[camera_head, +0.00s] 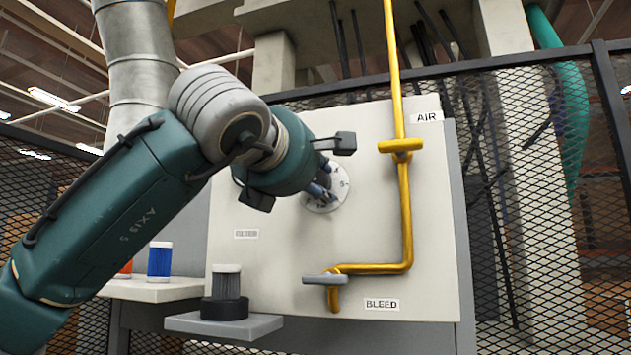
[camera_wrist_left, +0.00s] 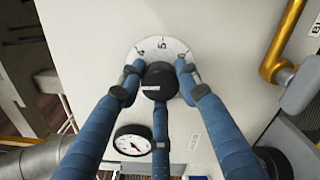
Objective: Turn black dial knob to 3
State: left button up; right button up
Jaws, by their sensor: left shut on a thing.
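The black dial knob (camera_wrist_left: 159,82) sits in front of a round white dial plate (camera_wrist_left: 150,48) on the upright panel. The numbers 4 and 5 show on the plate in the left wrist view. A light mark shows on the knob's side. My left gripper (camera_wrist_left: 158,75) has its blue fingers closed around the knob. In the head view the dial plate (camera_head: 341,187) is partly behind my left gripper (camera_head: 322,188), and the knob is mostly hidden. My right gripper is in neither view.
A yellow pipe (camera_head: 407,215) with valve handles runs down the panel (camera_head: 280,270), right of the dial. AIR (camera_head: 426,117) and BLEED (camera_head: 382,304) labels are on it. A gauge (camera_wrist_left: 132,142) shows near the fingers. Mesh fencing (camera_head: 540,200) is at right.

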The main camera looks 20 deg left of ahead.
pick_arm(q)
jog(key=shift+r, duration=0.1)
dwell(0.4)
jog(key=o, duration=1.2)
jog(key=shift+d, duration=0.1)
jog(key=shift+c, duration=0.2)
jog(key=s, duration=1.2)
jog(key=shift+a, duration=0.2)
